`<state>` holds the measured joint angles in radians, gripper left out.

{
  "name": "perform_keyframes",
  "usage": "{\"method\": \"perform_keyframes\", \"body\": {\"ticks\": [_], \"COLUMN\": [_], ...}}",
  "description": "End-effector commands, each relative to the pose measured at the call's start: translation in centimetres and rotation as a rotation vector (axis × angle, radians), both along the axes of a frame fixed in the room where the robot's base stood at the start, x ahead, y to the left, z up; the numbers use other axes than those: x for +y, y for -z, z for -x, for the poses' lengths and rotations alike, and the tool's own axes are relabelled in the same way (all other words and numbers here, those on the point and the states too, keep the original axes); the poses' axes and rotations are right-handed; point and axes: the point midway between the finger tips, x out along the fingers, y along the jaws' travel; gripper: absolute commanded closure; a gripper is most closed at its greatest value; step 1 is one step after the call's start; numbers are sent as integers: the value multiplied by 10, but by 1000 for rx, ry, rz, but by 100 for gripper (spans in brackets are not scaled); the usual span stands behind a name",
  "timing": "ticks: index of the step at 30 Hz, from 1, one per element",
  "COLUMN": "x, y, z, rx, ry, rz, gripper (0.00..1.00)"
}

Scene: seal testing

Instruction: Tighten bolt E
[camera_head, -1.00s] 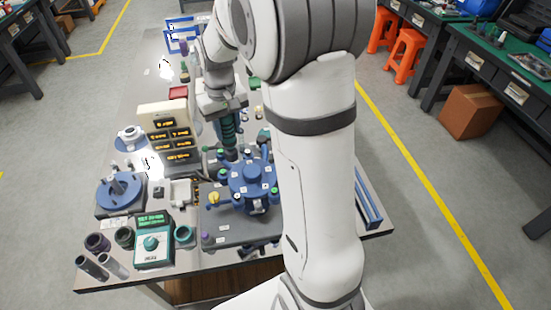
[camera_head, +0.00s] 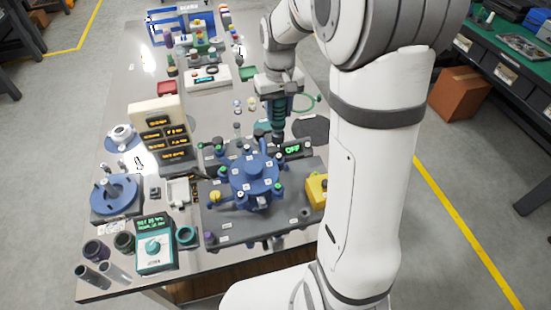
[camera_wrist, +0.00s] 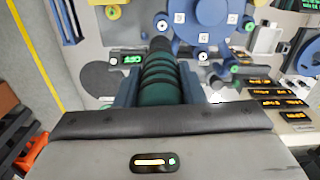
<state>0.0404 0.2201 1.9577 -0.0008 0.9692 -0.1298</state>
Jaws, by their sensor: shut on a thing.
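My gripper (camera_head: 278,103) is shut on a dark green ribbed driver tool (camera_head: 277,120) and holds it upright above the bench, behind and right of the blue fixture. The tool also shows in the wrist view (camera_wrist: 158,82), between my jaws, pointing away from the camera. The blue round fixture (camera_head: 254,172) sits on a grey plate (camera_head: 232,228), with lettered tags and several bolts around its rim. It also shows in the wrist view (camera_wrist: 203,20). The tool tip looks apart from the fixture. The small letters are hard to read, so I cannot tell which bolt is E.
A small display reading OFF (camera_head: 293,149) stands behind the fixture, close to the tool. A yellow block (camera_head: 317,190) is at the plate's right. A display panel (camera_head: 165,140) and a teal dial box (camera_head: 154,245) stand to the left.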

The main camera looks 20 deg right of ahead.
Motion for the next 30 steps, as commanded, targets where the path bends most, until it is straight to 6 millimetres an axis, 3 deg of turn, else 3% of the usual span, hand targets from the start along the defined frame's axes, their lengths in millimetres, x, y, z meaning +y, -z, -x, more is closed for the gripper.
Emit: {"method": "perform_keyframes", "body": {"ticks": [16, 30], "x": [2, 5], "y": [2, 24], "z": [1, 22], "rx": [-2, -2], "ry": [-4, -5], "rz": [0, 1], "gripper": [92, 92]}}
